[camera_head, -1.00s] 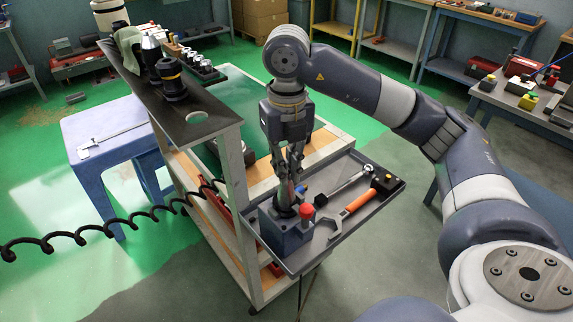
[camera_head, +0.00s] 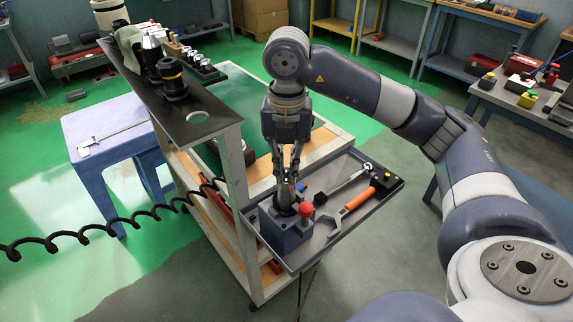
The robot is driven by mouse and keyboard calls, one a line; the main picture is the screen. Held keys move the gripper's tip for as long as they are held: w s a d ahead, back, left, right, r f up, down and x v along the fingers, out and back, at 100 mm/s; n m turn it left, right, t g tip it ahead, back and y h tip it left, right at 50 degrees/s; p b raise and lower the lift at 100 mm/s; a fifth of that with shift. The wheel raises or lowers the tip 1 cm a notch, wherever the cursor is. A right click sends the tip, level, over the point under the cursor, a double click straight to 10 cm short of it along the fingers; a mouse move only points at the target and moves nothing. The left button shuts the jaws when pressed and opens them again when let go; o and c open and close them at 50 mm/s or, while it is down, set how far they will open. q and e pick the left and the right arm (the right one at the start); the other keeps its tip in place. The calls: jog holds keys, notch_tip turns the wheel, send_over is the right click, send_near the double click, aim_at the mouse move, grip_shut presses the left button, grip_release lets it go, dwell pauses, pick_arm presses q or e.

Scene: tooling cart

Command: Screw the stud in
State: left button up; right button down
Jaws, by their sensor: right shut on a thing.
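A blue-grey block (camera_head: 284,236) stands at the near left corner of the grey tray on the cart's side. A dark stud (camera_head: 286,196) stands upright at the block's top, inside a dark round collar; how deep it sits is hidden. My right gripper (camera_head: 287,181) points straight down over the block. Its fingers are shut on the stud's upper end, which they mostly cover. My left gripper is not in view.
A red knob (camera_head: 306,209) sits on the block close beside the stud. A wrench (camera_head: 342,187) and an orange-handled hammer (camera_head: 360,198) lie in the tray (camera_head: 345,225). A cart post (camera_head: 232,180) rises to the left. A black coiled hose (camera_head: 120,222) hangs at left.

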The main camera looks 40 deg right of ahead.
jog(key=c, duration=1.6)
grip_release()
jog(key=shift+f, duration=0.25)
jog(key=shift+r, duration=0.15)
notch_tip(320, 180, up, 12)
jog(key=shift+f, duration=0.1)
